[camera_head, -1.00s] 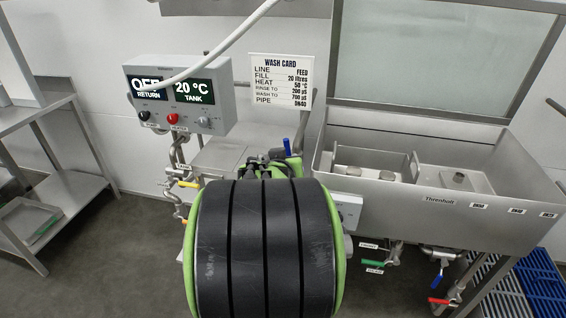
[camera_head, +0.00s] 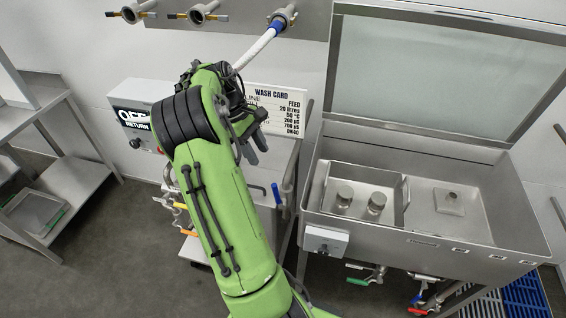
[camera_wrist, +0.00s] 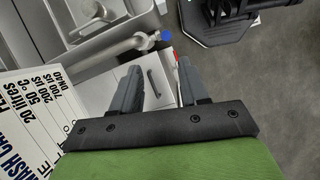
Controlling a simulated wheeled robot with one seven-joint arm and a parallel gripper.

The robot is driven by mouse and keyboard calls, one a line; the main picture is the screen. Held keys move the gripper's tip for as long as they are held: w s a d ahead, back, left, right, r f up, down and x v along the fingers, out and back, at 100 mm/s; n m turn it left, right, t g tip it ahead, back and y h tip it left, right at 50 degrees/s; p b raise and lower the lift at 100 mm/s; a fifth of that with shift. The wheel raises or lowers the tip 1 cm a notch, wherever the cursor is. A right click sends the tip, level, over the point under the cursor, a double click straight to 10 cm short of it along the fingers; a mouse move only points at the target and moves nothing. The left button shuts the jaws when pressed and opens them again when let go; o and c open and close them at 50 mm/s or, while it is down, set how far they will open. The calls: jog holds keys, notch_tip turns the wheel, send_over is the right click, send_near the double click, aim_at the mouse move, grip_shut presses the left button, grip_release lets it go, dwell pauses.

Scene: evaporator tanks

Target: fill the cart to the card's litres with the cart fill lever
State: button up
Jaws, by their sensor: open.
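The wash card (camera_head: 280,112) hangs on the back wall, partly behind my arm; its fill line read 20 litres in the earlier head view. It also shows at the left of the wrist view (camera_wrist: 35,110). A blue-handled lever (camera_head: 277,194) stands at the right side of the steel cart (camera_head: 262,180); whether it is the cart fill lever I cannot tell. A blue end (camera_wrist: 166,36) shows beyond my fingers in the wrist view. My gripper (camera_head: 257,152) is open and empty, above the cart and in front of the card. My arm hides much of the cart.
A control box (camera_head: 138,120) on the left is partly hidden by my arm. A large open steel tank (camera_head: 470,235) stands at right. Red, green and blue valve handles sit beneath it. A white hose (camera_head: 255,50) runs to a wall pipe. Steel shelving (camera_head: 50,195) is at left.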

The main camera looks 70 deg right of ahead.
jog(key=b, duration=0.2)
send_near(277, 201)
jog(key=x, duration=0.2)
jog(key=b+x, duration=0.1)
jog(key=x, duration=0.4)
jog(key=shift+s+d+f+b, duration=0.1)
jog(key=shift+s+d+b, duration=0.3)
jog(key=shift+s+d, duration=0.05)
grip_shut()
